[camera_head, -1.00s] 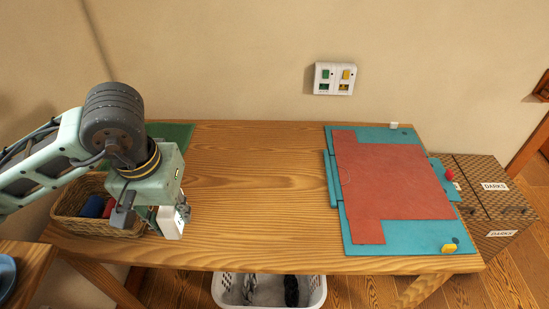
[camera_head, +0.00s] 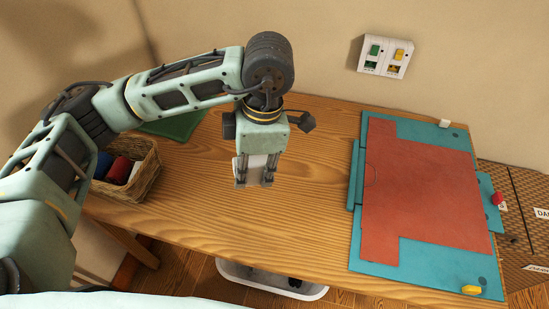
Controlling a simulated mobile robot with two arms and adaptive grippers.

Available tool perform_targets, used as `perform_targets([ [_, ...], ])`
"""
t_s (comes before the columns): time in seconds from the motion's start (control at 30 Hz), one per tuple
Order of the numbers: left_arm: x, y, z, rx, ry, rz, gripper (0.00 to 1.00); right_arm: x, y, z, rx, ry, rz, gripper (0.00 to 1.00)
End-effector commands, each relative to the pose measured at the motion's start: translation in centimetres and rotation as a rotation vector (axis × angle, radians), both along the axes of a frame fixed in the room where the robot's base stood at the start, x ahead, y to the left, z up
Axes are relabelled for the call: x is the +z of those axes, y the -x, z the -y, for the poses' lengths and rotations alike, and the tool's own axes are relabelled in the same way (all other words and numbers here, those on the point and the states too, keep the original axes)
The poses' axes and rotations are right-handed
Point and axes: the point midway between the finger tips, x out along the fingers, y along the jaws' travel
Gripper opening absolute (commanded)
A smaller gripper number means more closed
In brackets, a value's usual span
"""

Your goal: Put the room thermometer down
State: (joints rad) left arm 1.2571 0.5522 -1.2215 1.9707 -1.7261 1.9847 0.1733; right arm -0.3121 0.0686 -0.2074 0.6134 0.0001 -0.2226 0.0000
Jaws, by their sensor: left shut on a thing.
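My left gripper (camera_head: 256,172) points down over the middle-left of the wooden table (camera_head: 310,180). It is shut on the room thermometer (camera_head: 252,166), a white, flat, upright thing between the fingers. The fingers and the gripper body hide part of it. I cannot tell whether its lower end touches the table top or hangs just above it. My right gripper is not in view.
A wicker basket (camera_head: 140,184) with rolled red and blue items stands at the table's left. A teal and red board (camera_head: 420,200) covers the right side. A green mat (camera_head: 178,124) lies behind my arm. Bare wood lies between gripper and board.

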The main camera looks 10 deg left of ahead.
Motion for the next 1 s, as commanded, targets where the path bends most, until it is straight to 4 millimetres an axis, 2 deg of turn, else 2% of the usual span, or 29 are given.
perform_targets([
  [0.13,-1.1,0.3,1.3,0.359,0.002,-0.005,0.00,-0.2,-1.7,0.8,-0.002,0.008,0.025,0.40],
  [0.27,-1.9,0.5,2.3,0.684,0.000,-0.005,0.00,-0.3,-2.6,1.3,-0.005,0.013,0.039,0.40],
  [0.8,-5.0,1.9,6.8,2.014,-0.001,-0.006,0.00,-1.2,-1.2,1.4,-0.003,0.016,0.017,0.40],
  [1.0,-5.8,2.3,8.2,2.430,-0.002,-0.003,0.00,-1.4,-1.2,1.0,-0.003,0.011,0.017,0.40],
])
